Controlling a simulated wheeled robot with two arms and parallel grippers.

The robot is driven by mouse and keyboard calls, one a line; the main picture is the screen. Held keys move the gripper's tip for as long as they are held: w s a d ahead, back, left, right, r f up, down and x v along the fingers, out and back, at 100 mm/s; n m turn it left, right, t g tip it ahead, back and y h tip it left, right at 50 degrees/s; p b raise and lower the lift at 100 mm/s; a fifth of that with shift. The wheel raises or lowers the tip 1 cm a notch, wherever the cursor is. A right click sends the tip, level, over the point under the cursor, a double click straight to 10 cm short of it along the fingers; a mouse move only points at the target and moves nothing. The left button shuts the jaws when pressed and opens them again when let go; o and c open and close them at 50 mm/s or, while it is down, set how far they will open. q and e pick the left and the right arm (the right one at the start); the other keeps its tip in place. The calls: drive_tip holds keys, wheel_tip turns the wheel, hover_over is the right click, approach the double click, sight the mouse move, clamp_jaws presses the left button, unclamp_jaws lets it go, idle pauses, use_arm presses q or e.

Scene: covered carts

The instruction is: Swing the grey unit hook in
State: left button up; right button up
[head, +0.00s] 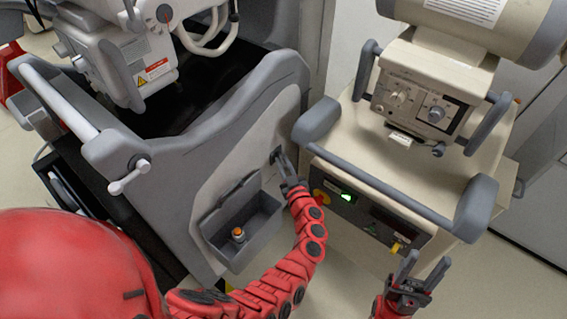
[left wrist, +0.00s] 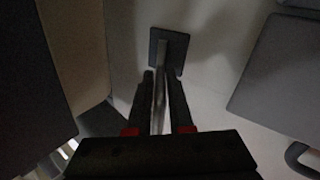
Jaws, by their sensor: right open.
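The grey unit (head: 222,125) stands left of centre in the head view. Its hook is a thin grey bar on a small dark square plate (left wrist: 171,48) in the left wrist view. The bar (left wrist: 161,78) sticks out from the plate towards the camera. My left gripper (head: 283,163) is at the unit's right-hand side panel. In the head view the gripper mostly hides the hook. My right gripper (head: 421,266) is open and empty at the lower right.
A beige cart (head: 352,147) with a grey push bar and a green-lit panel stands close to the right of my left gripper. A grey bin (head: 247,223) holding an orange-topped item is on the unit's panel below. The gap between unit and cart is narrow.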

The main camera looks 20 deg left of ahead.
use_arm(q)
clamp_jaws()
idle(0.9)
drive_tip(key=shift+s+a+r+m+t+h+p, duration=0.15)
drive_tip(key=shift+a+r+m+t+h+p, duration=0.2)
drive_tip(key=shift+m+h+p, duration=0.3)
drive_tip(key=m+t+h, duration=0.1)
drive_tip(key=h, duration=0.1)
drive_tip(key=shift+s+a+f+m+t+h+p, duration=0.1)
drive_tip(key=shift+f+m+t+h+p, duration=0.2)
drive_tip(key=shift+f+m+t+h, duration=0.05)
drive_tip(key=o, duration=0.5)
unclamp_jaws()
